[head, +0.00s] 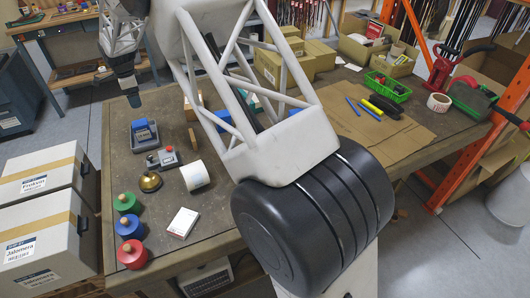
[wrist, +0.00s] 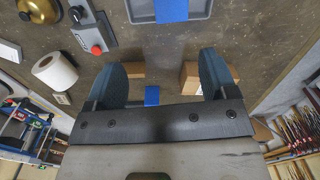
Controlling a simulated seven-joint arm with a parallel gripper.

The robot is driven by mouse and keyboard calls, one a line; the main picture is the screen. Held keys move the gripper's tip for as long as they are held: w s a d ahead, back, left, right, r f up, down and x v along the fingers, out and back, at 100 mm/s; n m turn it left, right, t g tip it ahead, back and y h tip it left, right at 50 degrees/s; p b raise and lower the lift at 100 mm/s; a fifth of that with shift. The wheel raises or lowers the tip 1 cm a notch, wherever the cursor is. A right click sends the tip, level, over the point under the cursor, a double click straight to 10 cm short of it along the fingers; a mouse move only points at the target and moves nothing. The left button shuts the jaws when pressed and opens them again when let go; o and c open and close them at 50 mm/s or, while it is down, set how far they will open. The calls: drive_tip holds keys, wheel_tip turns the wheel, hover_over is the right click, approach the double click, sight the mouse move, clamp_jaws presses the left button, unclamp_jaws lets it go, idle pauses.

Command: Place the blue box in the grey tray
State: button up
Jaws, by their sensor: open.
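The grey tray (head: 146,144) lies at the left of the table in the head view, and its edge shows at the top of the wrist view (wrist: 205,8). A blue box (head: 143,126) is at the tray, within its outline; in the wrist view the blue (wrist: 171,10) crosses the tray's near rim, and I cannot tell how it rests. My gripper (head: 131,96) is above the table's far left corner, apart from the tray. In the wrist view its two fingers (wrist: 165,62) are spread with nothing between them. Another blue object (head: 222,121) is partly hidden behind my arm.
A red-button box (head: 168,157), brass bell (head: 150,182), white roll (head: 195,176) and several coloured knobbed pieces (head: 131,227) stand near the tray. A white card box (head: 183,222) lies in front. Cardboard boxes (head: 319,56) and a green basket (head: 387,86) are farther right.

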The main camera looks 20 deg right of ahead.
drive_tip(key=s+d+r+n, duration=0.3)
drive_tip(key=s+d+r, duration=0.3)
drive_tip(key=s, duration=0.3)
drive_tip(key=s+d+r+n+t, duration=0.1)
drive_tip(key=s+d+r+n, duration=0.2)
drive_tip(key=s+d+r, duration=0.5)
drive_tip(key=s+d+r+n, duration=0.2)
drive_tip(key=s+d+r, duration=0.15)
drive_tip(key=s, duration=0.75)
drive_tip(key=s+d+f+n, duration=0.1)
drive_tip(key=s+d+n, duration=0.1)
drive_tip(key=s, duration=0.9)
drive_tip(key=s+d+f+n+t, duration=0.1)
drive_tip(key=s+d+n, duration=0.2)
drive_tip(key=s, duration=0.7)
drive_tip(key=s+d+f+n, duration=0.1)
drive_tip(key=s+n, duration=0.3)
drive_tip(key=s, duration=0.7)
drive_tip(key=shift+s+d, duration=0.3)
drive_tip(key=shift+d, duration=0.5)
